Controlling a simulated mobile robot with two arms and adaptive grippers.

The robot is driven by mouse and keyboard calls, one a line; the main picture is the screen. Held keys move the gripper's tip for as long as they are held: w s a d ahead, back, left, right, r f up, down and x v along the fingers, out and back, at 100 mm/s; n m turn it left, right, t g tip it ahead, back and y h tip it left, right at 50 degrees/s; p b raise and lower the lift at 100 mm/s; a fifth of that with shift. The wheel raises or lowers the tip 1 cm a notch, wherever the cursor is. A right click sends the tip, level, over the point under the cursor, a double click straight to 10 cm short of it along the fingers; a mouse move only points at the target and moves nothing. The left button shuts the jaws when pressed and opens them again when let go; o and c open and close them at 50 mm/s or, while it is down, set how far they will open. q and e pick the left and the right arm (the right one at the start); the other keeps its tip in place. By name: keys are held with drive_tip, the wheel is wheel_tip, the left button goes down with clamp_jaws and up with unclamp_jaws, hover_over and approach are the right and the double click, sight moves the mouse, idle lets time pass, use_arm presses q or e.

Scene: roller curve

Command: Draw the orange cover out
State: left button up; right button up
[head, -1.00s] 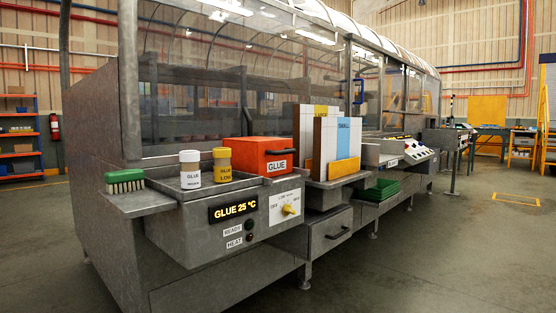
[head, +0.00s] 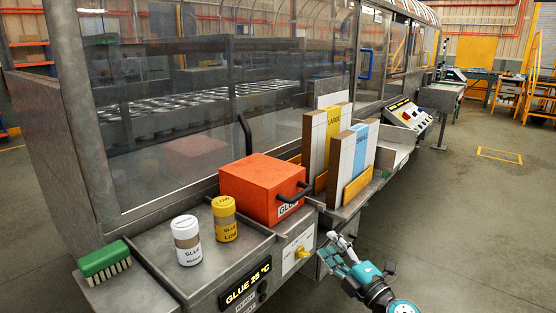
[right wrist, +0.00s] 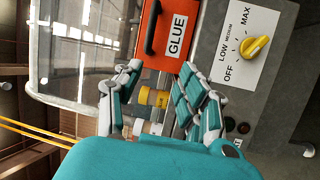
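The orange cover (head: 258,187) is a box with a GLUE label and dark handles, sitting on the grey machine's bench behind the glue jars. In the right wrist view the orange cover (right wrist: 178,28) is at the top, with a black handle (right wrist: 151,28) on its face beside the label. My right gripper (head: 350,252) is in front of the bench, lower than the cover and to its right, apart from it. In the right wrist view my right gripper (right wrist: 160,72) has its fingers spread with nothing held between them. My left gripper is not in view.
A white glue jar (head: 187,241) and a yellow one (head: 224,219) stand on the tray left of the cover. A green brush (head: 104,262) lies at the far left. Upright boards (head: 347,155) stand right of the cover. A yellow knob (right wrist: 255,46) is on the front panel.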

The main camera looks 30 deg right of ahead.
wheel_tip(320, 180, up, 2)
drive_tip(key=w+d, duration=0.2)
drive_tip(key=p, duration=0.2)
approach(302, 196)
drive_tip(key=w, duration=0.3)
drive_tip(key=shift+h, duration=0.3)
drive_tip(key=w, duration=0.2)
drive_tip(key=w+r, duration=0.1)
drive_tip(key=w, duration=0.5)
drive_tip(key=shift+r, duration=0.25)
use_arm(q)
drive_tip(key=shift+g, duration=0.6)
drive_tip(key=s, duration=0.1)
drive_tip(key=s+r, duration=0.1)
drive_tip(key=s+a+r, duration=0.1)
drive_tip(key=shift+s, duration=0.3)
use_arm(e)
drive_tip(key=shift+a, duration=0.1)
clamp_jaws()
